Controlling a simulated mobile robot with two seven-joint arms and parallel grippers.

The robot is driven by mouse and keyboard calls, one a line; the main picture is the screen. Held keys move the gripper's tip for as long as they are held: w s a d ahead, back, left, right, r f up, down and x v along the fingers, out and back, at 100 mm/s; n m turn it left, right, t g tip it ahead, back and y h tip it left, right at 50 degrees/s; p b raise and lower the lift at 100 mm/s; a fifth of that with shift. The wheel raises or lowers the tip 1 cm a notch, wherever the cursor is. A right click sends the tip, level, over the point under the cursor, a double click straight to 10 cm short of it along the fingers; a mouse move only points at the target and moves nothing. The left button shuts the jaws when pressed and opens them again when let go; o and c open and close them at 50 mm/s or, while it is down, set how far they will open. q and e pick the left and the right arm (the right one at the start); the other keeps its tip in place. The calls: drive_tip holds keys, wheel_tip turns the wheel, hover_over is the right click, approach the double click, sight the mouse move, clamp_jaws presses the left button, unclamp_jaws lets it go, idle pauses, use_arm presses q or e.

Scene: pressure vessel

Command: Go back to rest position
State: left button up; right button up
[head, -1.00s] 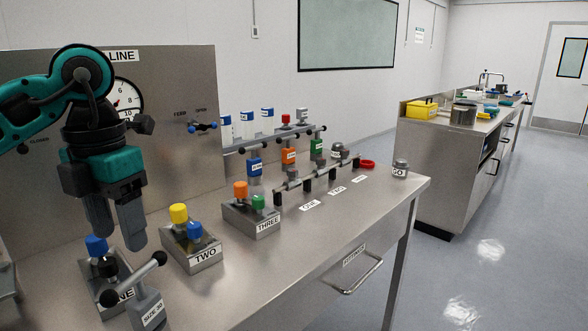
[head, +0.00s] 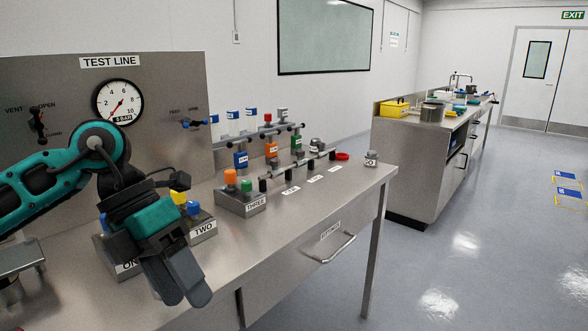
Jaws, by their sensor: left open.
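My left gripper (head: 184,284) shows in the head view at the lower left, its arm coming in from the left. Its grey fingers point down and to the right, in front of the bench's front edge. The fingers are apart and I see nothing between them. The gripper hides most of the block marked ONE (head: 128,266) and part of the block marked TWO (head: 203,232). My right gripper is not in the view.
A steel bench (head: 300,215) carries the block marked THREE (head: 241,203) and a row of valves. The TEST LINE panel (head: 70,90) with a gauge (head: 118,101) stands behind. A second counter (head: 405,170) stands at the back right. Open floor (head: 480,250) lies to the right.

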use_arm(q)
drive_tip(key=s+d+r+n+g+h, duration=0.1)
drive_tip(key=s+d+n+g+h, duration=0.2)
drive_tip(key=d+h, duration=1)
drive_tip(key=w+a+f+n+t+h, duration=0.25)
drive_tip(key=w+n+t, duration=0.25)
drive_tip(key=n+t, duration=1.1)
drive_tip(key=w+a+f+n+t+y, duration=0.1)
drive_tip(key=a+f+n+t+y, duration=0.2)
drive_tip(key=f+n+y, duration=0.35)
drive_tip(key=a+f+n+t+y, duration=0.3)
drive_tip(key=f+n+t+y, duration=0.15)
drive_tip(key=f+n, duration=0.25)
drive_tip(key=s+a+f+n+g+y, duration=0.3)
drive_tip(key=s+f, duration=0.3)
drive_tip(key=f, duration=0.3)
drive_tip(key=s+a+f+n+g+y, duration=0.4)
drive_tip(key=s+f, duration=0.3)
drive_tip(key=f, duration=0.3)
drive_tip(key=shift+a+f+y, duration=0.25)
drive_tip(key=shift+a+y, duration=0.1)
drive_tip(key=shift+a, duration=0.05)
drive_tip(key=shift+w+g, duration=0.1)
drive_tip(key=shift+g, duration=0.15)
drive_tip(key=shift+c, duration=0.4)
